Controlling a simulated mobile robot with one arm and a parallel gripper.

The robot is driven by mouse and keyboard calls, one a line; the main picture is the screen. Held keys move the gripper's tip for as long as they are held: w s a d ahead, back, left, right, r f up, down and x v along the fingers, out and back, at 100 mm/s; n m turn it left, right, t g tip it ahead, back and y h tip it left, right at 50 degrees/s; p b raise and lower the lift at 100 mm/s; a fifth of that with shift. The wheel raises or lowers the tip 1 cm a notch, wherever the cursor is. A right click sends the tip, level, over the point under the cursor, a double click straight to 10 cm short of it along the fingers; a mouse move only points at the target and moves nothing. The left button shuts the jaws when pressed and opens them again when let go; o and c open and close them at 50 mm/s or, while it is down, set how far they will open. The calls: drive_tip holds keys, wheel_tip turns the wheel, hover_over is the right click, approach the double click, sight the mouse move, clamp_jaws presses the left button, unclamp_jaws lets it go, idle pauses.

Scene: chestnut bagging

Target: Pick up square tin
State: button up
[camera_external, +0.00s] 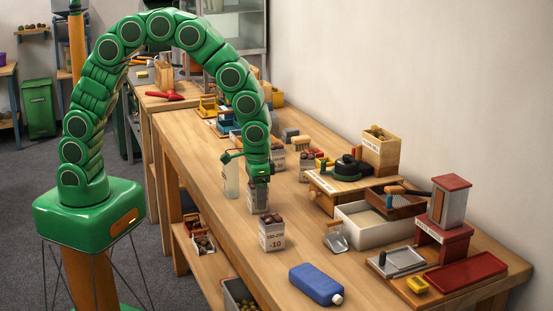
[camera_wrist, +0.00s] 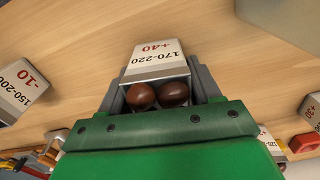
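A square white-and-grey tin (camera_wrist: 153,62), labelled "170-220 +40", holds dark brown chestnuts (camera_wrist: 158,95), two of which show. In the external view this tin (camera_external: 258,201) stands upright on the workbench (camera_external: 200,140). My gripper (camera_external: 260,180) points down right over it. In the wrist view the grey fingers of my gripper (camera_wrist: 158,88) lie on both sides of the tin's top. They are close to its walls; whether they press on it I cannot tell. Part of the tin is hidden by the gripper.
A similar tin (camera_external: 272,236), labelled "150-200 -10", stands just in front. A blue bottle (camera_external: 316,284) lies near the front edge, and a metal scoop (camera_external: 335,238) lies to the right. A clear bottle (camera_external: 231,181) stands close left. A white bin (camera_external: 372,226) is further right.

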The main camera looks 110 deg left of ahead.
drive_tip(key=c, duration=0.6)
drive_tip(key=shift+r, duration=0.1)
